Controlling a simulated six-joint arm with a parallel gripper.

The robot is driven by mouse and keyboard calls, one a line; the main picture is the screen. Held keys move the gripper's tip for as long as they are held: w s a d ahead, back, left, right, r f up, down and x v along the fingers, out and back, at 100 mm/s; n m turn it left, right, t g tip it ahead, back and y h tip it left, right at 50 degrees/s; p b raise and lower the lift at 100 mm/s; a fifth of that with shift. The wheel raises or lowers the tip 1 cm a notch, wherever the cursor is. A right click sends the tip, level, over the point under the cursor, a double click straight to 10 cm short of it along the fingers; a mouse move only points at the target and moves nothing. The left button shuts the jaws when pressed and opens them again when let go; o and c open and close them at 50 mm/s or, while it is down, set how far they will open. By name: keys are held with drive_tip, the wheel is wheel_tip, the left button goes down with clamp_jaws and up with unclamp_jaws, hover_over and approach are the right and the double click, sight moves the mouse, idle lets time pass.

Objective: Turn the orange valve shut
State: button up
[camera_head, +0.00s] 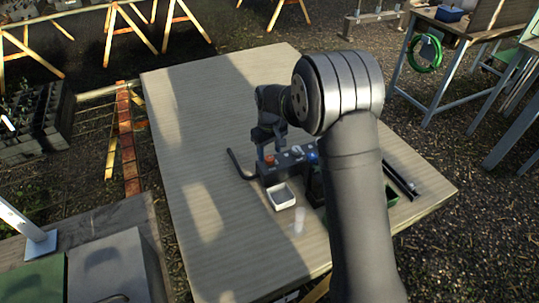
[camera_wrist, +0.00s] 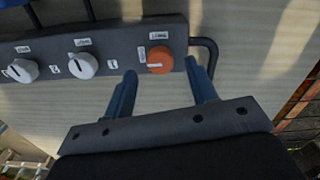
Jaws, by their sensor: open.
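The orange valve (camera_wrist: 160,58) is a round knob on a dark panel (camera_wrist: 115,38) with small white labels. In the wrist view it lies between the tips of my gripper (camera_wrist: 162,70), with a gap to each finger. The blue fingers are apart and hold nothing. In the head view my gripper (camera_head: 267,147) is above the left end of the panel, close to the orange valve (camera_head: 269,159). Whether the fingertips reach down beside the knob I cannot tell.
Two white knobs (camera_wrist: 82,65) (camera_wrist: 22,70) sit left of the valve on the panel. A bent dark pipe (camera_wrist: 213,50) leaves the panel's right end. In the head view a white tray (camera_head: 283,197) stands before the panel. The table's left side (camera_head: 190,150) is clear.

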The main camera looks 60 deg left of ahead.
sight(269, 161)
drive_tip(key=shift+f, duration=1.25)
drive_tip(key=c, duration=1)
